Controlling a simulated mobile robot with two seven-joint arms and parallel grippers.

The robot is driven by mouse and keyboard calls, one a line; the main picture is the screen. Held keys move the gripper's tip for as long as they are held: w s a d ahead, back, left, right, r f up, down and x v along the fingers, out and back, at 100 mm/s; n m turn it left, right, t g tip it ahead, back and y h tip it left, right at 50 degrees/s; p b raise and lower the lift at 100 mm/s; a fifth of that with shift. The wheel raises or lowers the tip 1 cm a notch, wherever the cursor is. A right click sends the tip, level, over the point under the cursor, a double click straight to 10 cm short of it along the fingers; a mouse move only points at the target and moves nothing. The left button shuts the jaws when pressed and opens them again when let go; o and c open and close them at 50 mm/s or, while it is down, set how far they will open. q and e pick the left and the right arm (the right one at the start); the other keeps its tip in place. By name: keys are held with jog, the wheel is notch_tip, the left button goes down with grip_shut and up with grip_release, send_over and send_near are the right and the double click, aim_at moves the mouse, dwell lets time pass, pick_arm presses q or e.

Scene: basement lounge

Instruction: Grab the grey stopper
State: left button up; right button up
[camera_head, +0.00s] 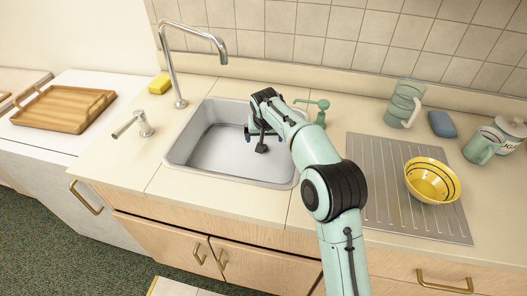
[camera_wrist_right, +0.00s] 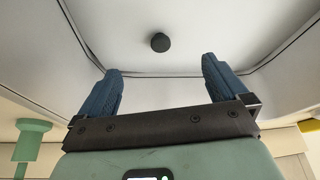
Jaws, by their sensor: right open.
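The grey stopper (camera_wrist_right: 160,42) shows in the right wrist view as a small dark round piece against the pale sink surface. It lies beyond my right gripper (camera_wrist_right: 161,66), roughly centred between the two blue fingertips and apart from both. The fingers are spread with nothing between them. In the head view my right gripper (camera_head: 256,138) reaches down into the sink (camera_head: 205,158). The wrist and fingers cover part of the basin there, and I cannot clearly tell the stopper from the dark gripper parts. My left gripper is out of view.
The tall faucet (camera_head: 172,65) stands at the sink's back left and the green soap dispenser (camera_head: 320,112) at its back right. A drainboard (camera_head: 385,205) with a yellow bowl (camera_head: 432,180) lies right of my arm. A yellow sponge (camera_head: 159,84) sits behind left.

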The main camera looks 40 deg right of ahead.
jog(key=b+x, duration=0.1)
jog(key=x, duration=0.8)
jog(key=shift+f, duration=0.35)
jog(key=shift+a, duration=0.1)
jog(key=c, duration=1.1)
jog(key=shift+o, duration=0.2)
jog(key=shift+r, duration=0.15)
